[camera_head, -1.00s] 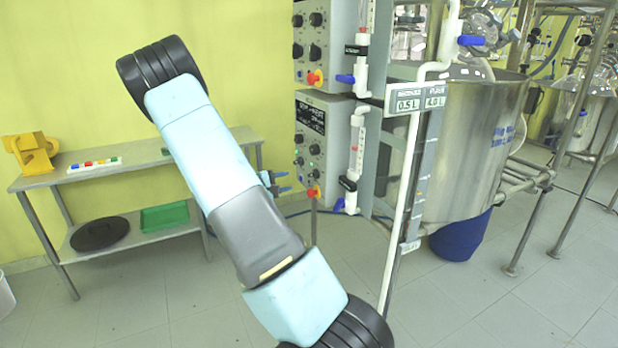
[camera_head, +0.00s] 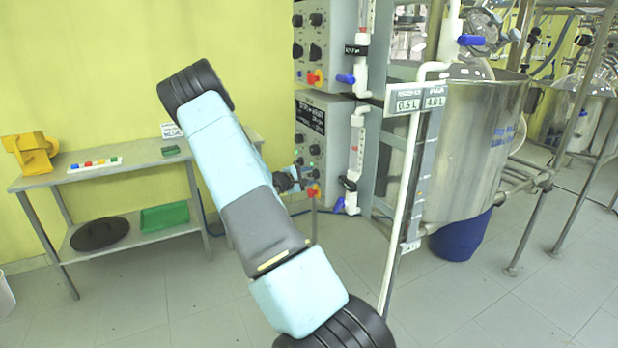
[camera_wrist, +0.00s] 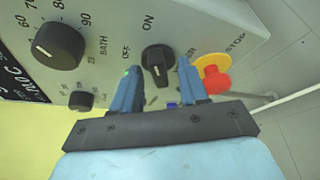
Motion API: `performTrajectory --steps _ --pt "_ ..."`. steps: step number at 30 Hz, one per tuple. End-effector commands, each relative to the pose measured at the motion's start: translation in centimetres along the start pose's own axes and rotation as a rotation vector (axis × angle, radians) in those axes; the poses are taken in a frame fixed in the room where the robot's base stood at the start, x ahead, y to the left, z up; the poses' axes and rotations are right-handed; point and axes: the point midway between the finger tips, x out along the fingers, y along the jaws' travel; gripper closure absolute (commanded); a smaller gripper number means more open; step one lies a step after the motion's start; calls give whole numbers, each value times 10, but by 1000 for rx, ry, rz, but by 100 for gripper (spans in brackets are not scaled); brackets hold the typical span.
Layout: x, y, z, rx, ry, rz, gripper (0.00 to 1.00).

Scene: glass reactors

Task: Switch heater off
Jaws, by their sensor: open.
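In the wrist view, a black heater switch knob (camera_wrist: 157,58) sits on a grey control panel, with "ON" and "OFF" lettering beside it. A white mark shows on the knob's lower side in the picture. My gripper (camera_wrist: 157,78) is open, with one blue finger on each side of the knob. I cannot tell whether the fingers touch it. In the head view, my gripper (camera_head: 292,179) is at the lower part of the lower control box (camera_head: 311,118), partly hidden by my arm, and the switch cannot be made out.
A red stop button (camera_wrist: 215,80) on a yellow base sits close to the right finger. A large bath knob (camera_wrist: 57,45) and a small black knob (camera_wrist: 80,100) are to the left. White piping (camera_head: 355,150) and a steel tank (camera_head: 465,150) stand right of the box.

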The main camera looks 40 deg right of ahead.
Motion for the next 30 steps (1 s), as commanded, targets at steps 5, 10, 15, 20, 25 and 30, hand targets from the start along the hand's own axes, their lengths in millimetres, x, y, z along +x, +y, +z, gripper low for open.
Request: performTrajectory --steps 5,10,15,20,25,30 --pt "0 0 0 0 0 0 56" --pt "0 0 0 0 0 0 69" --pt "0 0 0 0 -1 0 85" --pt "0 0 0 0 -1 -1 100" --pt "5 -1 1 -1 -1 -2 100" --pt "1 -1 1 -14 -1 -8 100"
